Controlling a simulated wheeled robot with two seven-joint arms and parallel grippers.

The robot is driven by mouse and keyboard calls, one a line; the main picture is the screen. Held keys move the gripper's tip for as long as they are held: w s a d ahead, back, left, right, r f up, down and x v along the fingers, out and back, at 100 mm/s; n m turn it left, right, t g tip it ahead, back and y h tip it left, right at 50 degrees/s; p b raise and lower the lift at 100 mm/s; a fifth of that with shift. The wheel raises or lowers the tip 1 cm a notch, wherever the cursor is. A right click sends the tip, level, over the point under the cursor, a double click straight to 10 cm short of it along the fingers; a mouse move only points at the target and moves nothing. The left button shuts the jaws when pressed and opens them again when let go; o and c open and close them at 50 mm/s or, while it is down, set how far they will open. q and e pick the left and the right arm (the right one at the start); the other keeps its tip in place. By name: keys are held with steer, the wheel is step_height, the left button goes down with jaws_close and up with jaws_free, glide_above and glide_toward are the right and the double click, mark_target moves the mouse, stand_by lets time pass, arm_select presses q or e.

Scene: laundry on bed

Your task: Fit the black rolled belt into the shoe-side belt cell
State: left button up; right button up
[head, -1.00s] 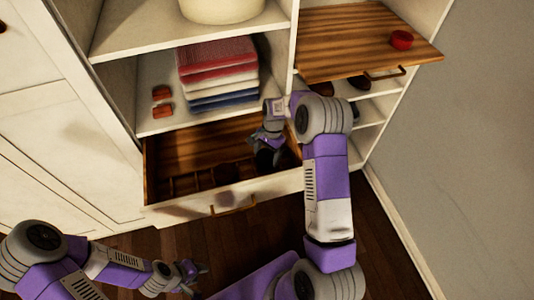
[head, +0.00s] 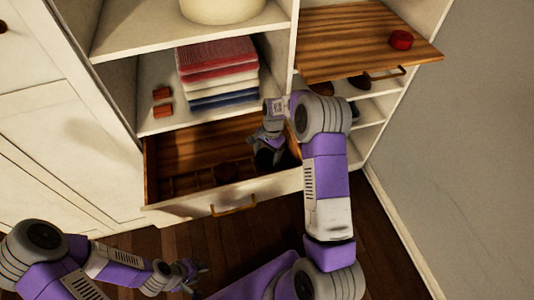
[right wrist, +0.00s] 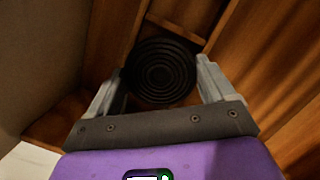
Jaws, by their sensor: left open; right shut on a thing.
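The black rolled belt (right wrist: 158,66) shows as a round coil between the fingers of my right gripper (right wrist: 162,80), which is shut on it. In the right wrist view the coil is over or in a wooden cell (right wrist: 180,28); I cannot tell if it touches the floor. My left gripper (head: 193,274) is open and empty, low in front of the cabinet.
A dark round item (head: 226,171) sits in the drawer's middle.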

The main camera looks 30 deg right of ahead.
mark_target(268, 156)
steer(key=shift+d+b+x, duration=0.15)
steer(key=shift+b+x, duration=0.2)
steer(key=shift+x, duration=0.45)
steer(key=shift+d+b+x, duration=0.15)
steer(key=shift+b+x, duration=0.2)
steer(key=shift+x, duration=0.4)
steer(key=o, duration=1.1)
steer(key=shift+f, duration=0.1)
steer(key=p+v, duration=0.2)
steer(key=v, duration=0.5)
steer(key=shift+w+r+p, duration=0.1)
steer(key=shift+r+p, duration=0.3)
